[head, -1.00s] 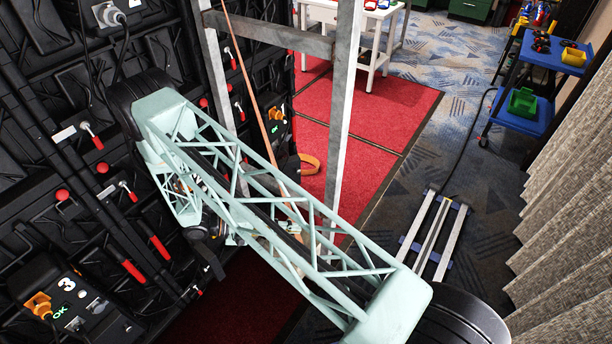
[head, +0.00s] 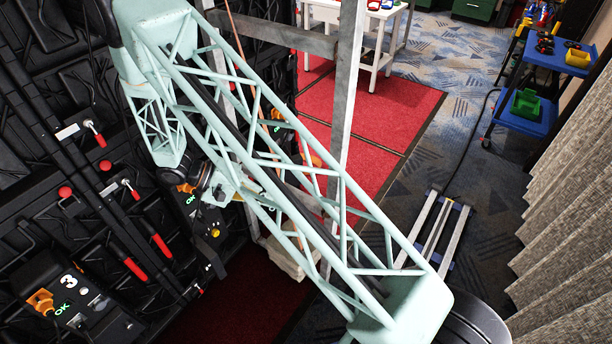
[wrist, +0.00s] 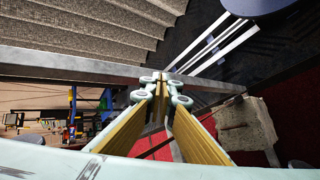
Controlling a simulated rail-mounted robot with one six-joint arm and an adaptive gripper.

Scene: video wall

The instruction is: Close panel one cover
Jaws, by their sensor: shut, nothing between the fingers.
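My gripper (wrist: 161,100) is shut and empty in the wrist view, its yellow-lined fingers meeting near the middle. In the head view its pale green body (head: 222,190) hangs beside the black wall, partly behind my arm. A panel with a green OK and a yellow knob (head: 215,233) shows just below it; its number is not readable. Another panel (head: 108,325), marked 3, is at the lower left. I cannot make out a panel one cover; my arm hides part of the wall. No cover shows at the fingers in the wrist view.
A grey metal frame (head: 345,100) stands behind my arm, with a pale block (head: 292,258) at its foot. Red levers (head: 162,247) stick out from the wall. Silver rails (head: 432,235) lie on the floor. A blue cart (head: 530,122) and curtains (head: 560,210) are at the right.

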